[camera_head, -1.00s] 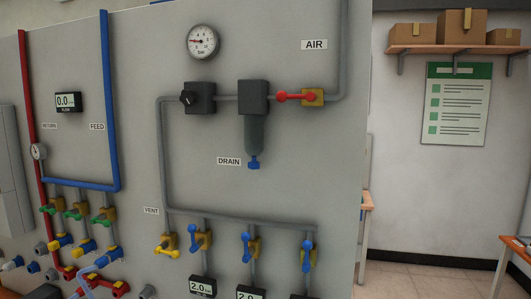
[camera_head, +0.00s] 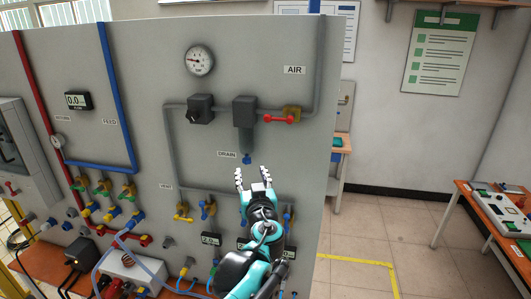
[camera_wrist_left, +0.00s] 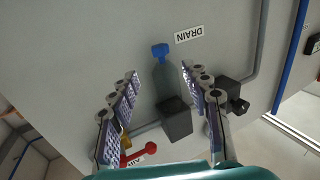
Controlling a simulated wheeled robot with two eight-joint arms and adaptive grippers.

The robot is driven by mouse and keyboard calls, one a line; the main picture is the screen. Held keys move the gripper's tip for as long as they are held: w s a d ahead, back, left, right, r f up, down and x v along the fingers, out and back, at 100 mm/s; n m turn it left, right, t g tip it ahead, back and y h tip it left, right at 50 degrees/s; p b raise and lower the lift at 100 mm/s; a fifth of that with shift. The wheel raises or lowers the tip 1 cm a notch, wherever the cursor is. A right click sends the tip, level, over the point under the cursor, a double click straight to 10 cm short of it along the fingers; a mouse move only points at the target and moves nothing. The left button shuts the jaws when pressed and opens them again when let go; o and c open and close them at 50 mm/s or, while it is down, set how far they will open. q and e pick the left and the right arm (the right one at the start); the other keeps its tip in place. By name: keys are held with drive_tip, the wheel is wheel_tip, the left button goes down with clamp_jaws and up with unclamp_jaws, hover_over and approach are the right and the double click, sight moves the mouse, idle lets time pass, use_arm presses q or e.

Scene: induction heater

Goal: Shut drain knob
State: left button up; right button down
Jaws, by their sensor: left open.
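The blue drain knob (camera_head: 247,158) sits at the bottom of the dark filter bowl (camera_head: 245,140) on the grey panel, right of the DRAIN label (camera_head: 227,154). My left gripper (camera_head: 252,174) is open and empty, just below the knob in the head view. In the left wrist view the knob (camera_wrist_left: 160,51) shows beyond and between the two spread fingers (camera_wrist_left: 158,72), not touched by them. The DRAIN label (camera_wrist_left: 189,33) looks upside down there. My right gripper is not in view.
A red-handled air valve (camera_head: 280,119) and a dark regulator (camera_head: 201,108) flank the filter. Yellow and blue valves (camera_head: 184,211) line the pipe below, partly behind my left arm. A table with equipment (camera_head: 490,205) stands at right.

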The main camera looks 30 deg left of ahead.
sight(247, 161)
use_arm(q)
drive_tip(key=p+x, duration=0.1)
drive_tip(key=x, duration=0.6)
drive_tip(key=shift+w+a+f, duration=0.1)
drive_tip(key=shift+w+a, duration=0.15)
drive_tip(key=shift+a, duration=0.05)
clamp_jaws()
